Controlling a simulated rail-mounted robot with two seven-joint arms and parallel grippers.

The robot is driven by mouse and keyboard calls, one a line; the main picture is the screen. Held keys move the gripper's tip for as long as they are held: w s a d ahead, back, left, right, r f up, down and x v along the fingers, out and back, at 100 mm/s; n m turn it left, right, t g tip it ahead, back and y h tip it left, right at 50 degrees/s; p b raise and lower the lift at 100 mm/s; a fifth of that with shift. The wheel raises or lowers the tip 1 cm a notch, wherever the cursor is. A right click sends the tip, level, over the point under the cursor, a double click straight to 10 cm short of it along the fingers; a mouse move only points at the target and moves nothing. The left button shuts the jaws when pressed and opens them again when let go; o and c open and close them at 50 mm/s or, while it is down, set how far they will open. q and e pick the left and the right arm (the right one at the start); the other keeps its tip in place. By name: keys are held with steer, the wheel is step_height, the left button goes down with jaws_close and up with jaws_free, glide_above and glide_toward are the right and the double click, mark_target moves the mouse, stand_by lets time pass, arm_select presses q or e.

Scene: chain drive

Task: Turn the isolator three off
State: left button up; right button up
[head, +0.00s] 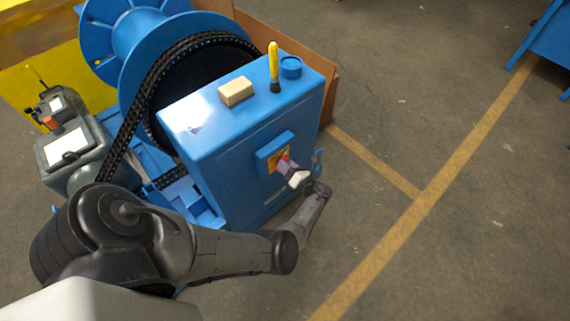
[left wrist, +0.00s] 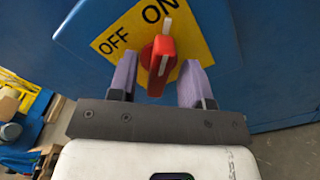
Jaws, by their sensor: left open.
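The isolator is a red rotary handle (left wrist: 157,66) on a yellow plate (left wrist: 196,47) marked OFF and ON, seen close in the left wrist view. The handle stands nearly upright, its upper end toward the ON lettering. My left gripper (left wrist: 155,80) is open, with one purple-grey finger on each side of the handle; I cannot tell whether either finger touches it. In the head view the yellow plate (head: 279,157) is on the front of a blue cabinet (head: 238,150), and my left gripper (head: 287,167) is at it, hiding most of the handle. My right gripper is not in view.
On the cabinet top are a tan block (head: 236,91), a yellow-handled tool (head: 274,66) and a blue round cap (head: 291,67). A black chain (head: 142,90) and a blue drum (head: 135,40) are behind left.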

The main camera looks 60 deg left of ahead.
arm_select(q)
steer(key=shift+s+a, duration=0.15)
steer(key=shift+a, duration=0.45)
jaws_close()
